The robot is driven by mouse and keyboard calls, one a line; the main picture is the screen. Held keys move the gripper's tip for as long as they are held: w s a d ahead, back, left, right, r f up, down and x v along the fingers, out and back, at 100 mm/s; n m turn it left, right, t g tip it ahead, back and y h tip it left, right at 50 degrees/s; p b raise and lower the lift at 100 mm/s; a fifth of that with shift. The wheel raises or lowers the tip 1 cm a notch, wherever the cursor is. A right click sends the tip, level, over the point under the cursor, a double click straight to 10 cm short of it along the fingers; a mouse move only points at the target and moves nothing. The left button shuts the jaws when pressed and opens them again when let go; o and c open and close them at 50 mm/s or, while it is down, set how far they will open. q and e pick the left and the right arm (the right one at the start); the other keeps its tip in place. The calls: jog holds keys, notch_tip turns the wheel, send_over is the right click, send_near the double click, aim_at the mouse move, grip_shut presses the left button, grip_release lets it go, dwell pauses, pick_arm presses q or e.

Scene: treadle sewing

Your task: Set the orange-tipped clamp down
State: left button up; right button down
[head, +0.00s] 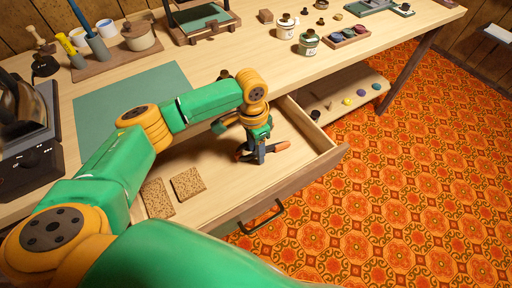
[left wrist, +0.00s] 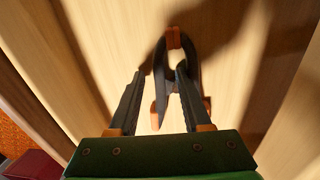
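The orange-tipped clamp (head: 279,147) is dark with orange ends and appears to lie on the floor of the open drawer (head: 222,200). It also shows in the left wrist view (left wrist: 163,75), between and beyond my fingers. My left gripper (head: 257,153) is directly above the clamp, pointing down into the drawer. In the left wrist view my left gripper (left wrist: 160,72) has its two fingers apart. One clamp leg lies in the gap, clear of the left finger; the right finger overlaps the other leg. Whether it touches is unclear. My right gripper is not in view.
Two speckled cork-like pieces (head: 187,184) lie at the drawer's left. A green mat (head: 130,100) covers the bench behind. Jars (head: 308,42) and a tray of coloured pots (head: 347,37) stand at the back right. The drawer's front wall (head: 300,180) stands close to the gripper.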

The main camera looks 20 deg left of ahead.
pick_arm(q)
notch_tip(320, 180, up, 12)
jog(key=p, duration=0.2)
jog(key=shift+w+a+r, duration=0.15)
jog(key=shift+w+a, duration=0.1)
jog(key=shift+a, duration=0.1)
